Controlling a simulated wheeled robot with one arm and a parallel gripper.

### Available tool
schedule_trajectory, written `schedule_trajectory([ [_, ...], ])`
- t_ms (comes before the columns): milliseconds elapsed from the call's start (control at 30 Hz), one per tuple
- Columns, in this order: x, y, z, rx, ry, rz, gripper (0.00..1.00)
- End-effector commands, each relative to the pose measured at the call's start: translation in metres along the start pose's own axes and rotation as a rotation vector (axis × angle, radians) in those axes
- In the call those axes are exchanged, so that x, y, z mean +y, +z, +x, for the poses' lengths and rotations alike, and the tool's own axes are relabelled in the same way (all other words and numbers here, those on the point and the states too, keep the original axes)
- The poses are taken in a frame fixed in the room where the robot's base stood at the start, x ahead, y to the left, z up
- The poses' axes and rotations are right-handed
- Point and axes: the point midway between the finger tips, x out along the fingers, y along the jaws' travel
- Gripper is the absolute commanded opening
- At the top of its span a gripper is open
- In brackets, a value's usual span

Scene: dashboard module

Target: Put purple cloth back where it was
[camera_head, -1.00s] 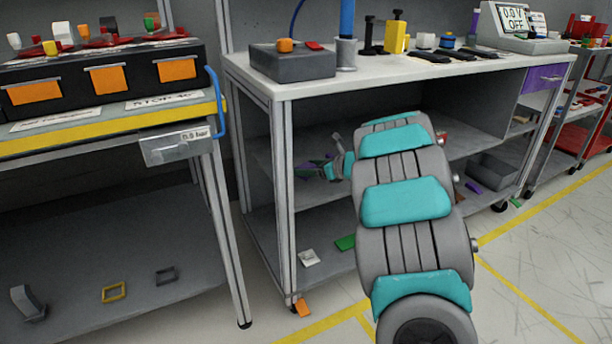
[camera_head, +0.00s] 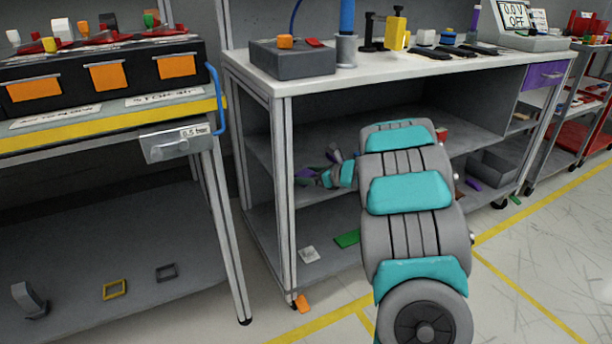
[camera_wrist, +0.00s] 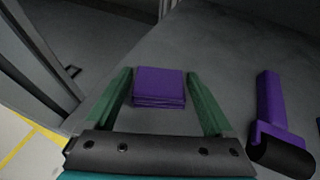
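The purple cloth (camera_wrist: 158,86) is a folded square pad lying on a grey shelf surface in the wrist view. My gripper (camera_wrist: 159,76) is open, with one green finger on each side of the cloth. Small gaps show between the cloth and both fingers, so it is not gripped. In the head view my gripper (camera_head: 308,177) reaches into the middle shelf of the workbench, partly hidden by shadow and by my arm. I cannot make out the cloth clearly there.
A purple-handled roller with a black end (camera_wrist: 270,120) lies right of my gripper. A metal bench post (camera_wrist: 40,50) stands at the left. The white bench top (camera_head: 440,68) is above my arm. Orange (camera_head: 302,303) and green (camera_head: 347,239) pieces lie low down.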

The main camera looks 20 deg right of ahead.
Motion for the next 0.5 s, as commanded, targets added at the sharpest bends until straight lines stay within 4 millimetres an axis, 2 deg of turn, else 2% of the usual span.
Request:
schedule_trajectory([
  [100,0.0001,0.0002,0.0,0.0,0.0,0.0,1.0],
  [433,0.0004,0.004,-0.0014,0.0,0.001,0.0,1.0],
  [500,-0.0009,0.0017,-0.0078,0.0,-0.002,-0.002,1.0],
])
